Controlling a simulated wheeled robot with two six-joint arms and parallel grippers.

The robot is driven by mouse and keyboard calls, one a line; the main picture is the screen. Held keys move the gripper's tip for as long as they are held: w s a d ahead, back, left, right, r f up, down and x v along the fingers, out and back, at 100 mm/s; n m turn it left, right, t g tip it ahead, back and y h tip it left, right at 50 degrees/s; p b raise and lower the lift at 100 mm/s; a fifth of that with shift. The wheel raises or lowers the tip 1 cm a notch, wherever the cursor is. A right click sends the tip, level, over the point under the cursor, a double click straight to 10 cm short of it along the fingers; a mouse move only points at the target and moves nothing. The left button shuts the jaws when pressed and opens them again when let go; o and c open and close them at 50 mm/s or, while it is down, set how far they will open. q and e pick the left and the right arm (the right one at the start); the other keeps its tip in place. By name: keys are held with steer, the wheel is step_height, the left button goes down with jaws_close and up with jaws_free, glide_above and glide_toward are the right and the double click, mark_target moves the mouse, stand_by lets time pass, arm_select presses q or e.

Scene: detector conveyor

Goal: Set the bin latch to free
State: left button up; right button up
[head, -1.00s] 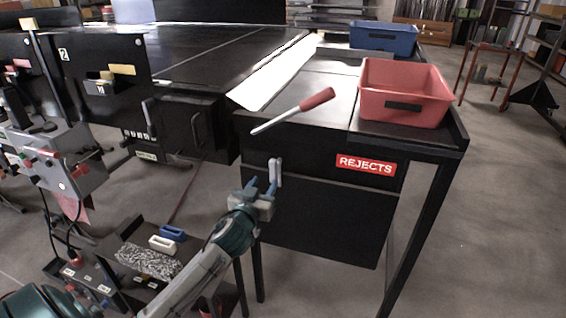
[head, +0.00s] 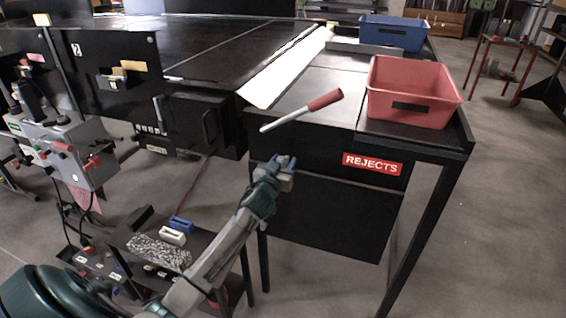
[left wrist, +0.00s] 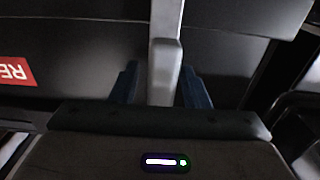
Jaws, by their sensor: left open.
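The bin latch is a light grey lever on the black front of the rejects bin (head: 335,215). In the left wrist view the latch (left wrist: 165,55) runs upright between my two blue fingers. My left gripper (head: 286,163) is at the upper left of the bin front and hides most or all of the latch in the head view. In the left wrist view my left gripper (left wrist: 159,88) is open, with a finger on each side of the latch and dark gaps between. I cannot tell whether anything touches. My right gripper is not in view.
A red REJECTS label (head: 372,164) is on the bin front. A red tray (head: 415,92) and a blue tray (head: 393,34) stand on top. A low cart (head: 215,240) stands below my arm.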

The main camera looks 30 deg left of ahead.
arm_select(q)
jaws_close()
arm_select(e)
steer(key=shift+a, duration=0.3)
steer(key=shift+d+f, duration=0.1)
